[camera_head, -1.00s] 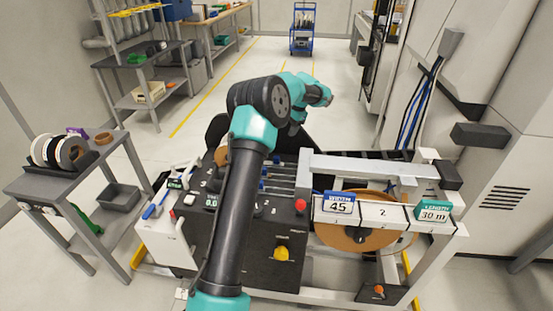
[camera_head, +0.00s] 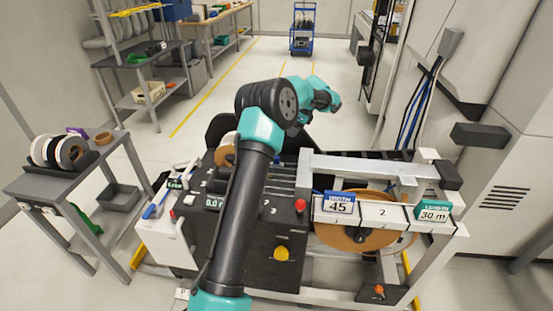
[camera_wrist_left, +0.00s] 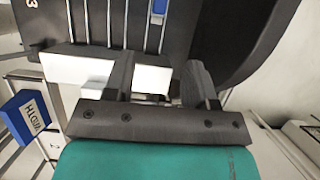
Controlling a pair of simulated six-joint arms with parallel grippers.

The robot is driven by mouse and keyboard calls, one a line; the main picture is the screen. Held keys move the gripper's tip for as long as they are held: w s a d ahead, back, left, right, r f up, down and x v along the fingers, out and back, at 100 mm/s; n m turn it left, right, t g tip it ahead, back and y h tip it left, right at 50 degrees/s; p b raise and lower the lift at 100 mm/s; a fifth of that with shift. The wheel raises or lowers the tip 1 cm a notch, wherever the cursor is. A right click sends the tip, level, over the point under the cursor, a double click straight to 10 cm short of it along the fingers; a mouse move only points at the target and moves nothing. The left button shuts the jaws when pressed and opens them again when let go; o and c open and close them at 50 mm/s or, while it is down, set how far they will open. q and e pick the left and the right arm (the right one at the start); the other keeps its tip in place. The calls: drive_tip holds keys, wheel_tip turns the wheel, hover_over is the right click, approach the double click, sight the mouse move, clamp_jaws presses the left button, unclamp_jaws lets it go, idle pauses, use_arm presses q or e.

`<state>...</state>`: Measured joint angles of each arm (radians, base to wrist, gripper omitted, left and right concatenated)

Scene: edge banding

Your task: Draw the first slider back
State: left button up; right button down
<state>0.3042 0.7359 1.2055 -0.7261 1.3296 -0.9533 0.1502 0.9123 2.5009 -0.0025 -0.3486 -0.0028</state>
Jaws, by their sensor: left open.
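My left gripper (camera_wrist_left: 158,74) is open in the left wrist view, its two dark fingers spread apart over the edge of a dark panel (camera_wrist_left: 195,25) with slots. White blocks lie below and between the fingers, one of them (camera_wrist_left: 150,78) in the gap. A blue slider (camera_wrist_left: 158,8) sits in a slot at the top edge of this view, apart from the fingers. In the head view the slotted machine top (camera_head: 284,180) is partly covered by my left arm, and I cannot tell which slider is the first. My right gripper is not in view.
A blue width sign reading 45 (camera_head: 339,203) and a teal length sign reading 30 m (camera_head: 433,211) stand on the right. An orange-brown reel (camera_head: 350,237) hangs below them.

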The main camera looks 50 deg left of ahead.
use_arm(q)
drive_tip(key=x, duration=1.7)
drive_tip(key=shift+f, duration=0.15)
clamp_jaws()
